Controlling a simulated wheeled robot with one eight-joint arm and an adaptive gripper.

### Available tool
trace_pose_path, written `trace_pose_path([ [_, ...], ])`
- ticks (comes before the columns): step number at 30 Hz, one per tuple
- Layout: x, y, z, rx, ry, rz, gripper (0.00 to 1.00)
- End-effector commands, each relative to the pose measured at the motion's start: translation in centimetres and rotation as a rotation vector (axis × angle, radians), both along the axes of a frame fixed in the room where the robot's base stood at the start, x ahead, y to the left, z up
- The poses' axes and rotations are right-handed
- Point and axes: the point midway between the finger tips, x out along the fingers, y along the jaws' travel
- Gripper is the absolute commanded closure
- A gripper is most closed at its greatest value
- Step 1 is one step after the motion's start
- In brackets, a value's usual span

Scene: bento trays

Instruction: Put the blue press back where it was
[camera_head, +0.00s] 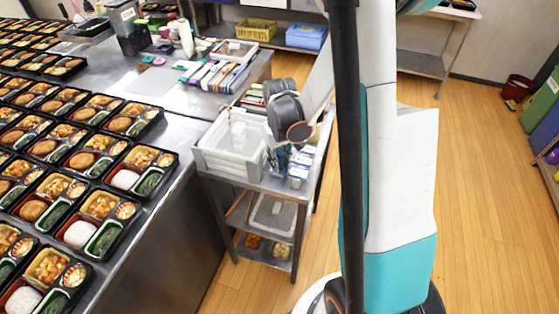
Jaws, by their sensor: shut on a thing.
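My gripper (279,157) is small and dark below the round dark wrist of my arm, over the right part of a metal cart (240,182). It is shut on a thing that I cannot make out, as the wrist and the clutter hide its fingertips. Several small blue-and-white items (299,168) stand on the cart just right of the gripper. I cannot tell whether the blue press is one of them or is in the gripper.
A white bin (225,160) stands left of the gripper on the cart. Filled bento trays (100,205) cover the steel table at left. Bottles and coloured packs (213,75) lie on the table behind. Blue (306,36) and yellow (256,29) crates sit on a back shelf.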

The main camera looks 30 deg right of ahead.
Motion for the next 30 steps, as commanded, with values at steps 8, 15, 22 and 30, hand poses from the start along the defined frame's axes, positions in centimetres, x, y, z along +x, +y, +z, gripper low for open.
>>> trace_pose_path([
  [8,0.0,0.0,-0.2,0.0,0.0,0.0,0.71],
  [15,0.0,0.0,-0.1,0.0,0.0,0.0,0.71],
  [22,0.0,0.0,2.9,0.0,0.0,0.0,0.71],
  [30,0.0,0.0,8.6,0.0,0.0,0.0,0.71],
])
